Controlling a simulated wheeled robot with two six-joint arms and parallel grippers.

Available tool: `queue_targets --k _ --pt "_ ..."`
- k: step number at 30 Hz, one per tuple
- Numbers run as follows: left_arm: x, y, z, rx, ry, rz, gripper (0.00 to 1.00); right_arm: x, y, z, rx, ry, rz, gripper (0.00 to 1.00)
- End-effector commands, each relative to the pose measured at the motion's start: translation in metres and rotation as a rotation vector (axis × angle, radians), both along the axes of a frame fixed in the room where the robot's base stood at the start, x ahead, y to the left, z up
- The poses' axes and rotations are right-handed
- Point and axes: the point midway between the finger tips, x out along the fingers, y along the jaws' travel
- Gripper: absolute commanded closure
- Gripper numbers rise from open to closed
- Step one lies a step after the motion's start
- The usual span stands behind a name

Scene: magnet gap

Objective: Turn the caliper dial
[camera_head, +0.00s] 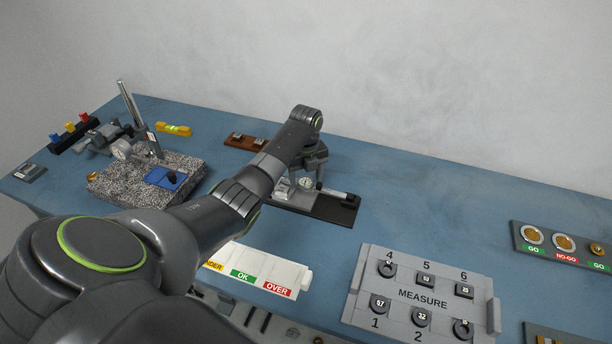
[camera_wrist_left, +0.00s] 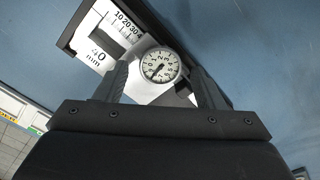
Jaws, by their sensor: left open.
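The caliper's round white dial (camera_head: 306,182) sits on a black stand (camera_head: 338,210) near the middle of the bench. In the left wrist view the dial (camera_wrist_left: 161,65) shows its face with numbers and a dark needle, beside a white plate (camera_wrist_left: 95,42) marked 10 20 30 and 40 mm. My left gripper (camera_head: 306,172) is over the dial. In the left wrist view its two fingers (camera_wrist_left: 160,88) are open, one on each side of the dial. I cannot tell whether either finger touches it. My right gripper is not in view.
A grey MEASURE tray (camera_head: 422,298) with numbered parts stands at the front. A white UNDER/OK/OVER strip (camera_head: 300,283) lies left of it. A granite block (camera_head: 120,184) with a dial stand is at left. A GO/NO-GO board (camera_head: 565,262) is at right. The bench right of the caliper is clear.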

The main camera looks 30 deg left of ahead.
Motion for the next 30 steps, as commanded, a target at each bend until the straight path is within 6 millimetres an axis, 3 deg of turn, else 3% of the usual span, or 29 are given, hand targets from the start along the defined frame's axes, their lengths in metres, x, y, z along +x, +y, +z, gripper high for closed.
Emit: queue_targets --k 5,16,30 --pt "0.0 0.0 0.0 0.0 0.0 0.0 0.37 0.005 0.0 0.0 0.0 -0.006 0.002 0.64" --pt "0.0 0.0 0.0 -0.001 -0.001 0.0 0.82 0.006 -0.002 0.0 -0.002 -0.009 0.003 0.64" --pt "0.001 -0.001 0.003 -0.001 0.0 0.133 0.82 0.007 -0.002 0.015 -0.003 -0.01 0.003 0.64"
